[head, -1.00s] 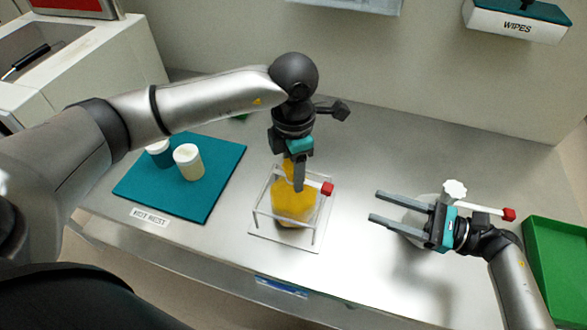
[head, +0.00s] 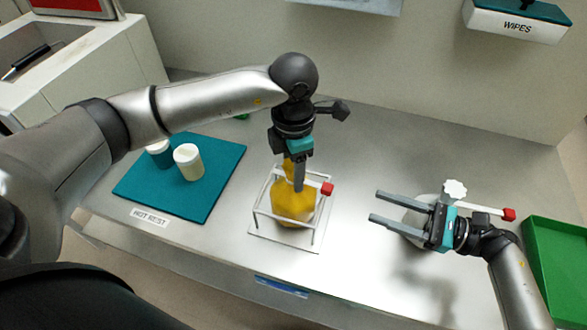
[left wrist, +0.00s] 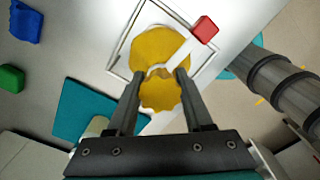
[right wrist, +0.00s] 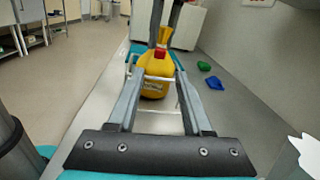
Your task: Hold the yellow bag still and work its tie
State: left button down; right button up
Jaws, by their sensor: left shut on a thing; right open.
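The yellow bag (head: 292,207) stands upright inside a clear-based white wire frame (head: 262,232) on the bench. My left gripper (left wrist: 160,73) comes down from above and is shut on the bag's narrow neck; the bag bulges on both sides of it in the left wrist view. A white strip with a red block end (head: 327,188) lies across by the neck; it also shows in the right wrist view (right wrist: 160,53). I cannot tell whether this strip is the tie. My right gripper (head: 374,206) is open and empty, to the right of the bag, its fingers pointing toward it.
Behind my right gripper are a white knob (head: 454,190) and another red-ended bar (head: 508,214). A green tray (head: 560,265) stands far right. The bench between bag and right gripper is clear.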

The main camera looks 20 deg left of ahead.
jog(key=shift+o, duration=0.6)
jog(key=m+h, duration=0.1)
jog(key=h, duration=0.3)
send_near(330, 187)
jog(key=shift+h, duration=0.3)
jog(key=x, duration=0.9)
jog(key=shift+r, duration=0.3)
grip_shut()
dwell(0.9)
